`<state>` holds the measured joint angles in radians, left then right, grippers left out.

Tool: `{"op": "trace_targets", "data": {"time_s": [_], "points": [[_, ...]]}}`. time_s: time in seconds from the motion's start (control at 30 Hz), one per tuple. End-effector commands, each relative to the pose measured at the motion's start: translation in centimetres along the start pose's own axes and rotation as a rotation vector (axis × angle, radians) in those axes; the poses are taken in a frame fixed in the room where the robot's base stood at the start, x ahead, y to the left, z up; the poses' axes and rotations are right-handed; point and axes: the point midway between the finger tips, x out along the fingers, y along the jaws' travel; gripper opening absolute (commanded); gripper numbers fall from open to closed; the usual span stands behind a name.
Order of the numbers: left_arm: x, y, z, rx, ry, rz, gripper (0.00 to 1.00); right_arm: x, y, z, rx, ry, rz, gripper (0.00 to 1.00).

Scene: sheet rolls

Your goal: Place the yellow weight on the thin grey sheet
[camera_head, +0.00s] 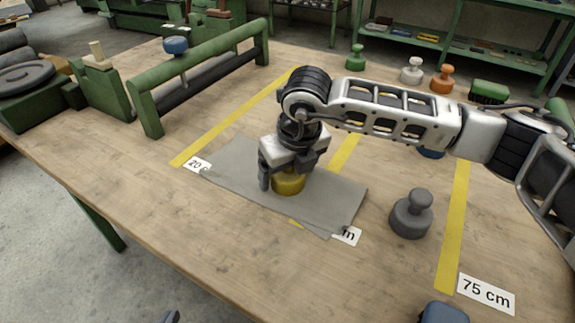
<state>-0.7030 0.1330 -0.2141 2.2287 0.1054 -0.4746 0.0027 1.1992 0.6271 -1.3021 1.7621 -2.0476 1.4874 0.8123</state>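The thin grey sheet (325,205) lies flat on the wooden table, with a second sheet edge showing under its front right corner. The yellow weight (289,184) sits upright on the sheet near its middle; its top is hidden by my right gripper. My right gripper (287,178) points down over the weight. Its fingers stand wide apart, one on each side of the weight, and look open.
A grey weight (410,216) stands right of the sheet. Green, white and orange weights stand at the back. A green frame (205,65) stands at the back left. Yellow strips and labels such as 75 cm (486,293) mark the table. The front left of the table is clear.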

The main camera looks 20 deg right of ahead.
Motion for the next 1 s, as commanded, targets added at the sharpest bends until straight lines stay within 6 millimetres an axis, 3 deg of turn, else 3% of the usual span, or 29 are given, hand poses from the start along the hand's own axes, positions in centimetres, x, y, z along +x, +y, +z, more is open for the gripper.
{"op": "trace_targets", "data": {"time_s": [0.2,0.37,0.4,0.8,1.0], "points": [[-0.2,0.1,0.1,0.000,-0.008,0.001,0.00,-0.5,0.0,0.2,-0.001,-0.006,0.000,0.81],[-0.9,0.3,-0.8,-0.007,-0.025,0.002,0.00,-2.2,0.0,0.7,0.000,-0.007,0.000,0.81],[-0.5,0.2,0.1,-0.009,-0.031,0.001,0.00,-2.5,0.0,0.7,-0.001,-0.011,0.000,0.81],[-0.2,0.0,0.2,-0.005,-0.024,-0.001,0.00,-11.1,0.0,0.5,-0.002,-0.012,0.000,0.81],[-0.2,0.0,0.1,-0.003,-0.020,-0.001,0.00,-13.2,0.0,0.5,-0.001,-0.009,0.000,0.81]]}}
